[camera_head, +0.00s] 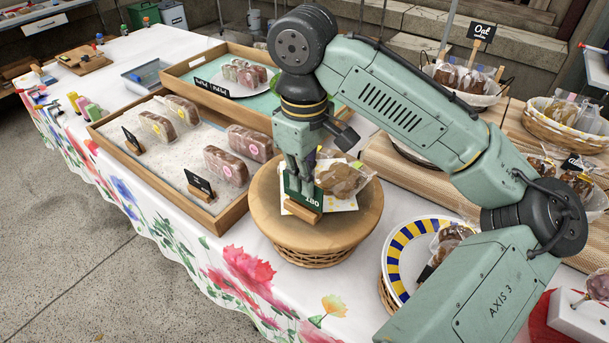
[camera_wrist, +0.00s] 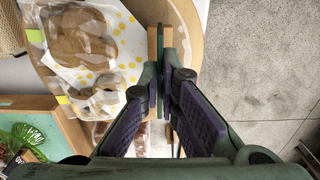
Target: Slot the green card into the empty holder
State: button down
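The green card (camera_head: 310,193) with white lettering stands upright at the front of a round wooden board. The lettering seems upside down in the head view. A small wooden holder (camera_head: 303,214) is at the card's lower edge; I cannot tell how deep the card sits in its slot. My gripper (camera_head: 298,178) points down over the holder, fingers closed on the card from both sides. In the wrist view the card (camera_wrist: 160,72) is a thin green edge between my fingertips (camera_wrist: 161,78), with the holder (camera_wrist: 153,45) beneath, partly hidden by the fingers.
Bagged cookies (camera_head: 342,179) on dotted paper lie right beside the card on the round board (camera_head: 345,228). A wooden tray (camera_head: 218,222) with bagged loaves and small dark signs stands close left. A blue-and-yellow striped plate (camera_head: 397,262) is at the right. The board's front is clear.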

jog(key=shift+f+b, duration=0.45)
jog(key=shift+f, duration=0.55)
jog(key=c, duration=1.7)
grip_release()
jog(key=shift+r, duration=0.1)
notch_tip(320, 180, up, 12)
jog(key=shift+f, duration=0.1)
jog(key=shift+s, duration=0.1)
